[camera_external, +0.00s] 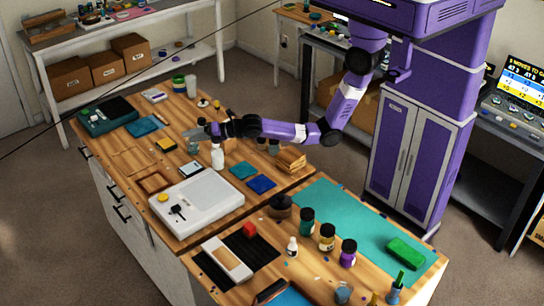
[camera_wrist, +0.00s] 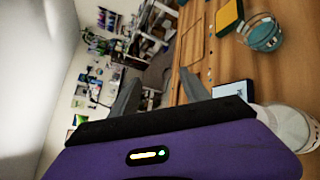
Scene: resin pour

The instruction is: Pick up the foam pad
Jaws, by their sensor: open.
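A small yellow pad with a dark edge (camera_external: 167,145) lies flat on the wooden worktop; it may be the foam pad. It also shows as a yellow pad in the wrist view (camera_wrist: 228,17), at the top right. A green block (camera_external: 406,252) lies on the teal mat; I cannot tell which of the two is foam. My gripper (camera_external: 190,134) reaches left over the worktop, a little behind and right of the yellow pad and apart from it. In the wrist view my gripper (camera_wrist: 160,90) is open, with nothing seen between its fingers.
A small cup with teal contents (camera_wrist: 262,34) stands beside the yellow pad. A white bottle (camera_external: 217,157) stands close to my gripper. A white scale-like slab (camera_external: 197,203), wooden frames (camera_external: 154,182) and blue sheets (camera_external: 261,184) lie nearby. Dark-lidded jars (camera_external: 327,237) stand at the front.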

